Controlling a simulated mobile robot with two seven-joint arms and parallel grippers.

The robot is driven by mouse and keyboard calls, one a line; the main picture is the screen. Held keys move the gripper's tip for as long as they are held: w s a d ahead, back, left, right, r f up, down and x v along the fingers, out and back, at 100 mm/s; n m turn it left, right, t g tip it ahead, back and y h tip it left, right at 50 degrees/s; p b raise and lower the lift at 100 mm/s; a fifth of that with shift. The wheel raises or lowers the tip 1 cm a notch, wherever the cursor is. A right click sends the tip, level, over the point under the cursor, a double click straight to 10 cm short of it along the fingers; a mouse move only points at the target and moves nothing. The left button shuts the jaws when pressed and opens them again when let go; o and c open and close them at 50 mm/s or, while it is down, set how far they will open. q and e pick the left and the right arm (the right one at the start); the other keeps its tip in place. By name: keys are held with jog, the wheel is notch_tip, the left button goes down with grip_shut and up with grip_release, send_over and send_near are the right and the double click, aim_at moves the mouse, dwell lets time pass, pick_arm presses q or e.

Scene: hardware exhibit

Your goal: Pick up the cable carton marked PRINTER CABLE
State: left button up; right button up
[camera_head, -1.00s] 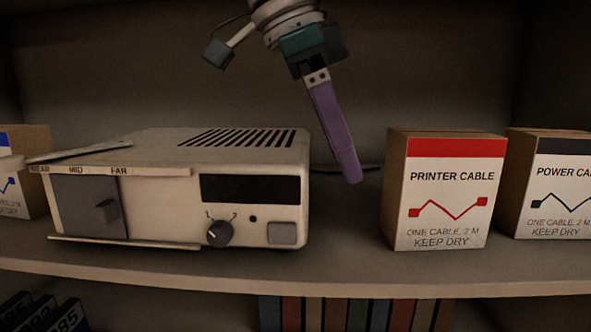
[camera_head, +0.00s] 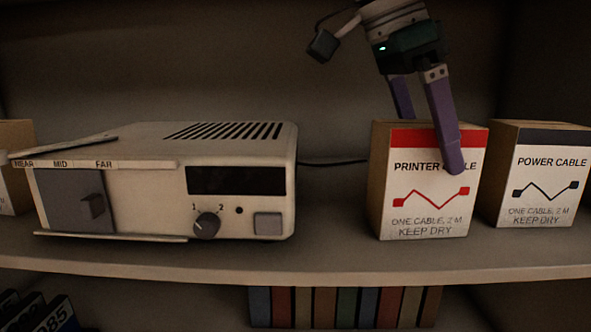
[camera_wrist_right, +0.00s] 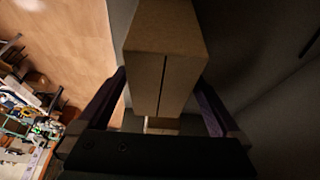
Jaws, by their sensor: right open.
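The PRINTER CABLE carton (camera_head: 412,215) stands upright on the shelf, with a red band and a red zigzag on its white front. My right gripper (camera_head: 430,135) is open over it. One purple finger hangs in front of the carton's face and covers part of the lettering; the other goes down behind the carton, its tip hidden. In the right wrist view the brown carton top (camera_wrist_right: 165,50), with a dark seam, lies between the open fingers (camera_wrist_right: 160,108). A gap shows on the left; contact on the right is unclear. My left gripper is out of view.
The POWER CABLE carton (camera_head: 542,190) stands close on the right. A beige device (camera_head: 150,150) with a dial and vents stands left, with a dark cable behind. Another carton (camera_head: 15,135) is cut off at the left edge. Books (camera_head: 330,307) stand below the shelf (camera_head: 320,262).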

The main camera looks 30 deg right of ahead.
aim_at(432, 163)
jog(key=shift+x, duration=1.5)
jog(key=shift+a+f, duration=0.1)
jog(key=shift+f, duration=0.15)
jog(key=shift+c, duration=0.2)
jog(key=c, duration=1.5)
jog(key=shift+r, duration=0.1)
